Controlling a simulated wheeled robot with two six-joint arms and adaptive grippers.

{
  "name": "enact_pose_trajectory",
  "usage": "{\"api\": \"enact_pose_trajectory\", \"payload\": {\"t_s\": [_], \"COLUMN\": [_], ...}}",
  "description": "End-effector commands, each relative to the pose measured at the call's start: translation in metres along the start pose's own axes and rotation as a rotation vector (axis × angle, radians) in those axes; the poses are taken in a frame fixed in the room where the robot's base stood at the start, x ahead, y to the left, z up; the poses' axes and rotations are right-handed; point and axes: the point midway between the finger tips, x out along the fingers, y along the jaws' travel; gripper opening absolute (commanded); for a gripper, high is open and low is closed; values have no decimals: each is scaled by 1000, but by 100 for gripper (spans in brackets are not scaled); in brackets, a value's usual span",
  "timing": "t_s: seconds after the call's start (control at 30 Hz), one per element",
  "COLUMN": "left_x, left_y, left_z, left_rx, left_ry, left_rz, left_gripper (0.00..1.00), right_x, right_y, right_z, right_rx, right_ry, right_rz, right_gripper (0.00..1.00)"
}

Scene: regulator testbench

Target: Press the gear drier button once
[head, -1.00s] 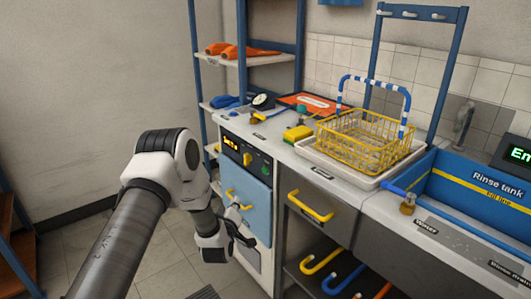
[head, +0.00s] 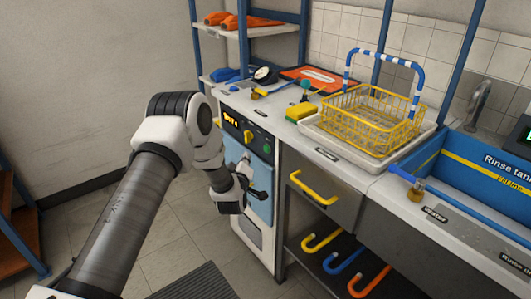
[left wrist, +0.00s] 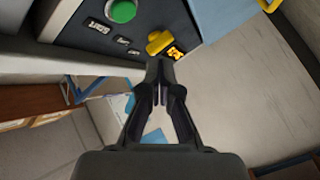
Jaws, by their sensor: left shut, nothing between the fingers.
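The gear drier (head: 232,215) is a white cabinet with a blue door (head: 262,215) and a dark control panel. The panel carries an orange-lit display (head: 230,118), a yellow knob (head: 248,136) and a round green button (head: 266,148). In the left wrist view the green button (left wrist: 122,11) is at the top edge, left of the yellow knob (left wrist: 158,42). My left gripper (head: 260,193) is in front of the door, below the panel, and hides part of the door. Its fingers (left wrist: 160,72) are shut and empty, and appear apart from the button. My right gripper is not in view.
A grey drawer with a yellow handle (head: 313,188) is right of the drier. Above it a yellow wire basket (head: 370,120) stands in a white tray (head: 345,158). A blue rinse tank (head: 500,165) is at the right.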

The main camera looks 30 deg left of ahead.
Motion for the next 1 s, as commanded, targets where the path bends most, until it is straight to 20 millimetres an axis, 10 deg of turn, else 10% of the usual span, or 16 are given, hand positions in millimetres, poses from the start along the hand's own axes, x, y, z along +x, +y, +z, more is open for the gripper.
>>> {"api": "enact_pose_trajectory", "payload": {"t_s": [1.0], "left_x": [34], "left_y": [24], "left_z": [25], "left_rx": [-1], "left_ry": [-1], "left_rz": [-1], "left_gripper": [0], "right_x": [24], "right_y": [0], "right_z": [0], "right_rx": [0], "right_ry": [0], "right_rz": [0], "right_gripper": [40]}}
